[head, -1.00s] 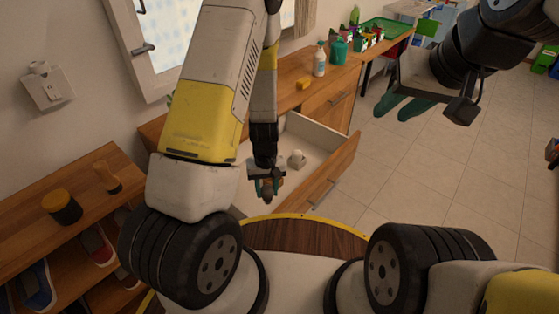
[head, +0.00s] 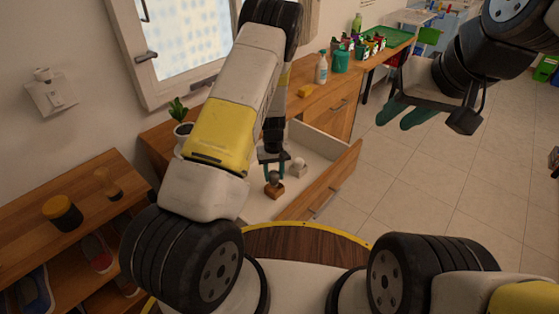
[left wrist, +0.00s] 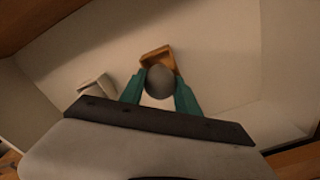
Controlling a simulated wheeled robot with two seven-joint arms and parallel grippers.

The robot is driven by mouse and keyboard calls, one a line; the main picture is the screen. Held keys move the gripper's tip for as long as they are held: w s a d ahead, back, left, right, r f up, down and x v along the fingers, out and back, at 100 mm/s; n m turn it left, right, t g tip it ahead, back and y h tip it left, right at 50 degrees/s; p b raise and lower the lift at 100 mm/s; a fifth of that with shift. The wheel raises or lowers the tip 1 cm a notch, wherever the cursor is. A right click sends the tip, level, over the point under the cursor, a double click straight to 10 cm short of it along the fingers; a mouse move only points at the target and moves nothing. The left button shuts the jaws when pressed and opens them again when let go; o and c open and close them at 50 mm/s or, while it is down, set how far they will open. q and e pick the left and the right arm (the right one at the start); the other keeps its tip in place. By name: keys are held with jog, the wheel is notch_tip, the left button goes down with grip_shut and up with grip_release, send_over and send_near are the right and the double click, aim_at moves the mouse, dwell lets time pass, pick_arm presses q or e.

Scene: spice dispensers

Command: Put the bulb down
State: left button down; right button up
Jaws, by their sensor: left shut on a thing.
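A bulb with a grey round end and a pale part (left wrist: 160,84) sits between the green fingertips of my left gripper (left wrist: 158,92) in the left wrist view. My left gripper (head: 273,168) is shut on it inside the open drawer (head: 338,172) in the head view, where the bulb (head: 273,178) looks small and dark. A small wooden piece (head: 274,191) shows just below the bulb; it also shows behind the bulb in the left wrist view (left wrist: 156,57). I cannot tell whether they touch. My right gripper (head: 404,111) is open and empty over the floor.
A small white object (head: 298,166) lies in the drawer to the right of my left gripper. A shoe rack (head: 85,195) stands at left.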

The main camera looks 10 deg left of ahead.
aim_at(274, 182)
pick_arm(q)
notch_tip(274, 182, down, 3)
jog(key=shift+f, duration=0.15)
jog(key=shift+s+f, duration=0.1)
jog(key=shift+f, duration=0.15)
